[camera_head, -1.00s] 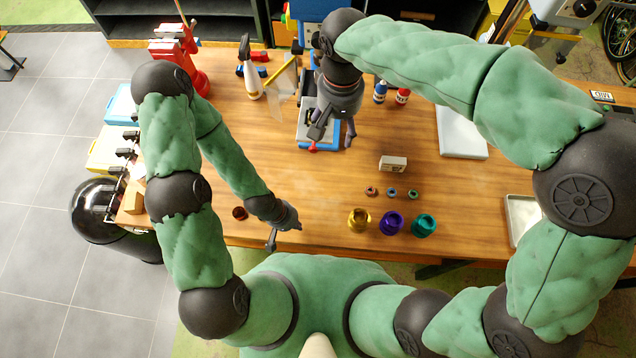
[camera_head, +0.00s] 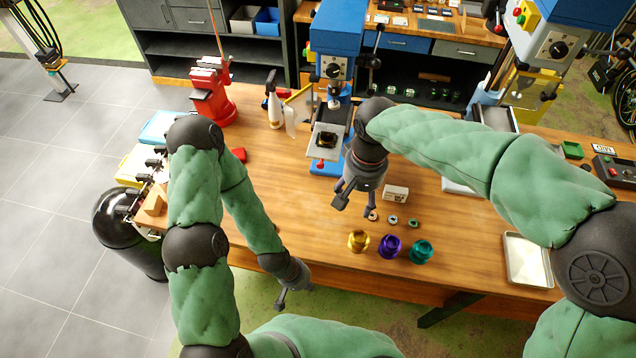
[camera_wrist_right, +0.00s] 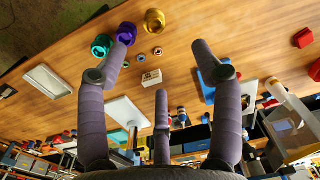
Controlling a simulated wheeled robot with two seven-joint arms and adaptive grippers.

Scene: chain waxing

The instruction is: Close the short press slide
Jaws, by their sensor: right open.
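The blue press (camera_head: 335,55) stands at the back of the wooden bench. A light plate (camera_head: 316,139) with a dark round part on it sits at its foot, above a blue base (camera_head: 333,168); a red knob (camera_head: 320,164) shows at the front. I take this to be the slide; how far it is out is hard to tell. My right gripper (camera_head: 352,203) is open and empty, in front and to the right of the plate, apart from it. Its spread fingers also show in the right wrist view (camera_wrist_right: 162,55). My left gripper (camera_head: 282,298) hangs by the bench's front edge; its fingers are unclear.
Gold (camera_head: 358,241), purple (camera_head: 390,246) and teal (camera_head: 421,251) cups stand near the front edge, with small rings behind them. A small white box (camera_head: 396,193) is right of my right gripper. A red vise (camera_head: 212,92) and spray bottle (camera_head: 273,106) stand left of the press.

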